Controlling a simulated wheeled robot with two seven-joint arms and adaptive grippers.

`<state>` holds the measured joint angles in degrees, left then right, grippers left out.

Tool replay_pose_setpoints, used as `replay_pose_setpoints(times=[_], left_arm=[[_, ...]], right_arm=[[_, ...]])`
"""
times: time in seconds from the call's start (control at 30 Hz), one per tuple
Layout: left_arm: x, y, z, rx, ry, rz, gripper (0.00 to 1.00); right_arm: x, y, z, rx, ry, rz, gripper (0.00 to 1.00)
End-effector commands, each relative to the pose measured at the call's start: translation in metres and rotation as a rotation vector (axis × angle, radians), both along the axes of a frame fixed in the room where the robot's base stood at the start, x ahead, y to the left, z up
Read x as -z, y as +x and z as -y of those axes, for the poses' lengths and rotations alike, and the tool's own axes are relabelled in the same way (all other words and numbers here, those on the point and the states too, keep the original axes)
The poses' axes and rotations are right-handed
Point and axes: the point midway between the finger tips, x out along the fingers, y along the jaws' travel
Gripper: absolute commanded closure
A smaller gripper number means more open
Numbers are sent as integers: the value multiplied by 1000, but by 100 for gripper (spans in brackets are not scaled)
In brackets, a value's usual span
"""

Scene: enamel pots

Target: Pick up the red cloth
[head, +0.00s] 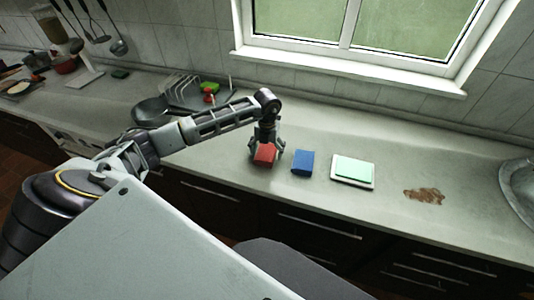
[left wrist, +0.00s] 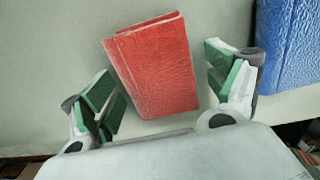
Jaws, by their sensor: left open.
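The red cloth (head: 264,154) is a small folded block lying on the counter near its front edge. In the left wrist view the red cloth (left wrist: 154,66) lies slightly turned between the two green-padded fingers. My left gripper (head: 266,149) points down over the cloth. In the left wrist view my left gripper (left wrist: 168,86) is open, with a finger on each side of the cloth and a visible gap to each. My right gripper is not in view.
A blue cloth (head: 302,162) lies close to the right of the red one. Farther right are a pale green cloth on a white tray (head: 339,183) and a brown stain (head: 424,196). A dark pan (head: 151,111) and dish rack (head: 179,97) stand behind left.

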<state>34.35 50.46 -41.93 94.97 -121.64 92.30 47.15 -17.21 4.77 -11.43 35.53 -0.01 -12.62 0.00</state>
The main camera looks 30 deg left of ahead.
Motion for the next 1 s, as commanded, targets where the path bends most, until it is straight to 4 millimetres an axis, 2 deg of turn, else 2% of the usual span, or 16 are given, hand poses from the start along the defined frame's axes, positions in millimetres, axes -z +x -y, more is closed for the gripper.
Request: replay_pose_setpoints(times=[0.13, 0.57, 0.97, 1.0], left_arm=[[8, 0, 0, 1, 0, 0, 12], [8, 0, 0, 1, 0, 0, 12], [8, 0, 0, 1, 0, 0, 61], [8, 0, 0, 1, 0, 0, 61]], right_arm=[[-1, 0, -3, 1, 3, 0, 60], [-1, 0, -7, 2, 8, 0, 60], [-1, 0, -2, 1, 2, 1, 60], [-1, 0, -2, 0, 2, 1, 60]])
